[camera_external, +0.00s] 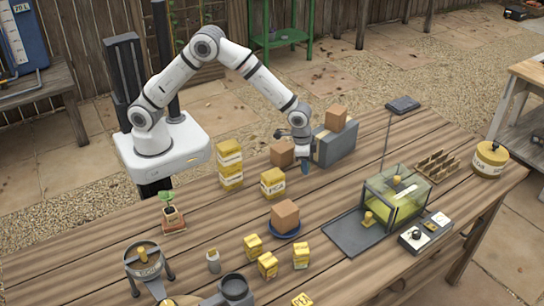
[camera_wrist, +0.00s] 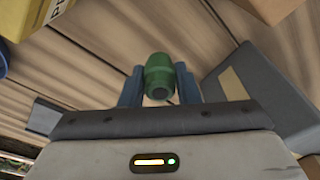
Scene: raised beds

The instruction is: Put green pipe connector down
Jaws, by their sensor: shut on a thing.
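My gripper (camera_external: 304,165) hangs down over the wooden table, left of the grey-blue box, with its fingers low near the tabletop. In the wrist view the green pipe connector (camera_wrist: 159,78) sits between the two blue fingers of my gripper (camera_wrist: 159,85), which are shut on it. Planks of the table show behind the connector. I cannot tell whether the connector touches the tabletop. In the external view the connector is too small or hidden to make out.
The grey-blue box (camera_external: 333,147) with a brown cube (camera_external: 336,117) on top stands close right of my gripper. Another brown cube (camera_external: 282,153) and a yellow box (camera_external: 272,182) stand close left. Bare planks (camera_external: 330,187) lie in front, before the glass tank (camera_external: 412,206).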

